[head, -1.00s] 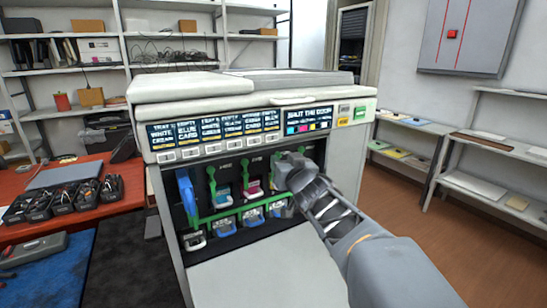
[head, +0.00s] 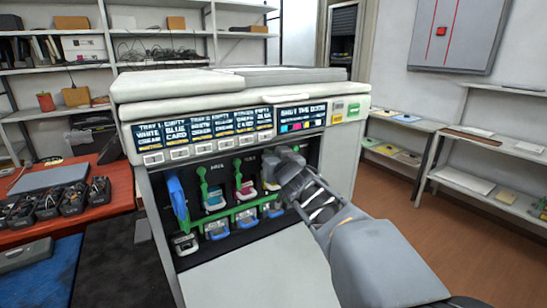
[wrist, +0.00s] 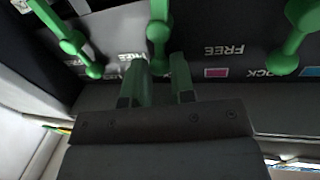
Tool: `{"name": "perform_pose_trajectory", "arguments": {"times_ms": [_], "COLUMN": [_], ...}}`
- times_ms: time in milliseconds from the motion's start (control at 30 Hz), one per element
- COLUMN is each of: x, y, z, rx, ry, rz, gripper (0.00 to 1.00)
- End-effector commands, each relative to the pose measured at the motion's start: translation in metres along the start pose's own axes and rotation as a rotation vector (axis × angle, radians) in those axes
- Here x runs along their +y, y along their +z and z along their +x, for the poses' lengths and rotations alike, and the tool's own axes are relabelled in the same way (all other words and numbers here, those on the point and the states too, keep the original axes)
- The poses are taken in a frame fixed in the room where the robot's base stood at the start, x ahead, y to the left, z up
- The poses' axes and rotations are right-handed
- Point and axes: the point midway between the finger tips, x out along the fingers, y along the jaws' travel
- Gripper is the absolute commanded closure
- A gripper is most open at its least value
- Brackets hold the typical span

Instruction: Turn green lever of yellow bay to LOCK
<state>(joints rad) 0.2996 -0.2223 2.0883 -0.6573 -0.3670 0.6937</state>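The copier's open front shows a dark panel with toner bays and green levers. In the head view, green levers stand over the cyan bay (head: 203,180) and the magenta bay (head: 238,170); my gripper (head: 280,165) covers most of the yellow bay to their right. In the wrist view a middle green lever (wrist: 158,28) reaches down between the fingertips of my gripper (wrist: 159,75). The fingers are apart, one on each side of its lower end; contact is unclear. A left lever (wrist: 68,40) and a right lever (wrist: 288,50) stand clear. FREE and LOCK labels appear upside down.
A blue handle (head: 177,197) stands at the panel's left. A green bar (head: 230,210) runs above a lower row of bottles. The copier's flap (head: 255,275) lies open below. The display (head: 301,117) reads "SHUT THE DOOR". A red table (head: 100,215) stands left.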

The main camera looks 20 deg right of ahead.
Motion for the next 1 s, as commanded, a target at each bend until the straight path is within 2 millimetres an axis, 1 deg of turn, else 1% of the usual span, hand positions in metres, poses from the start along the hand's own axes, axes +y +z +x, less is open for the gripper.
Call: {"name": "perform_pose_trajectory", "arguments": {"times_ms": [33,200,333,500,600,933,967,1000], "x": [0.001,0.001,-0.001,-0.007,-0.010,-0.010,-0.010,-0.010], "y": [0.000,0.000,0.004,0.005,0.004,0.001,0.001,0.001], "z": [0.000,0.000,0.000,-0.002,-0.002,-0.002,-0.002,-0.002], "rx": [0.000,0.000,0.009,0.042,0.052,0.053,0.053,0.053], "ry": [0.001,0.001,0.000,-0.003,-0.004,-0.003,-0.003,-0.003], "rz": [0.000,0.000,-0.037,-0.196,-0.256,-0.279,-0.279,-0.279], "gripper": [0.83,1.00,1.00,1.00,1.00,1.00,0.74,0.70]}}
